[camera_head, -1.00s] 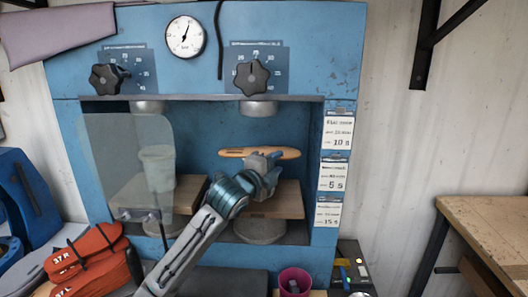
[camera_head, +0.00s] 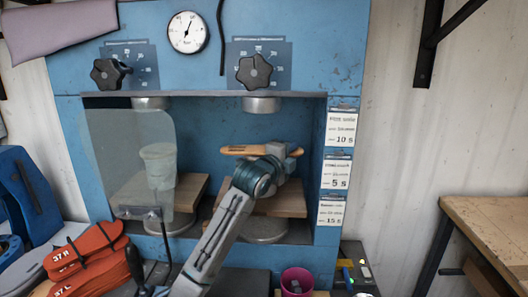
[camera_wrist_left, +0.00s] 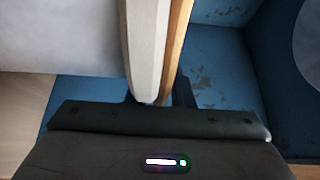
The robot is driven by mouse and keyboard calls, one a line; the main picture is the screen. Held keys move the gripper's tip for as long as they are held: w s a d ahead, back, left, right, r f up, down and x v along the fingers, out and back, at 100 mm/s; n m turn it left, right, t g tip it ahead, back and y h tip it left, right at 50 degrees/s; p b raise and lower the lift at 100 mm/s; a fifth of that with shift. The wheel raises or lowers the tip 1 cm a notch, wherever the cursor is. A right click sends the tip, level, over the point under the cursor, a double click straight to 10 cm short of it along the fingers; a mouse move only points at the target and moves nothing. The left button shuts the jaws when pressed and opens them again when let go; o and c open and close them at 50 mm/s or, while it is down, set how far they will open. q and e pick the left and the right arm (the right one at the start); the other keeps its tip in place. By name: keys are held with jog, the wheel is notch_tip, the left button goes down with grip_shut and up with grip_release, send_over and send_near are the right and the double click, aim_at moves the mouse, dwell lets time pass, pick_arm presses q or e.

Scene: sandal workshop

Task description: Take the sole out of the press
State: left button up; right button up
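The tan sole (camera_head: 240,150) is in the right-hand bay of the blue press (camera_head: 345,60), edge-on and above the wooden block (camera_head: 285,198), with a gap below it. My left gripper (camera_head: 288,156) reaches into this bay and is shut on the sole near its right end, hiding part of it. In the left wrist view the sole (camera_wrist_left: 155,45) shows as a pale layer and an orange-brown layer, running between the dark fingers (camera_wrist_left: 158,98). The fingertips are largely hidden there. My right gripper is not in view.
A clear shield (camera_head: 120,150) covers the left bay. The round press head (camera_head: 262,104) hangs above the block. Side walls bound the bay. Orange-red soles (camera_head: 85,255) lie at lower left and a magenta cup (camera_head: 296,281) stands below the press. A wooden table (camera_head: 490,225) is at right.

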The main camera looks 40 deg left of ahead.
pick_arm(q)
grip_shut()
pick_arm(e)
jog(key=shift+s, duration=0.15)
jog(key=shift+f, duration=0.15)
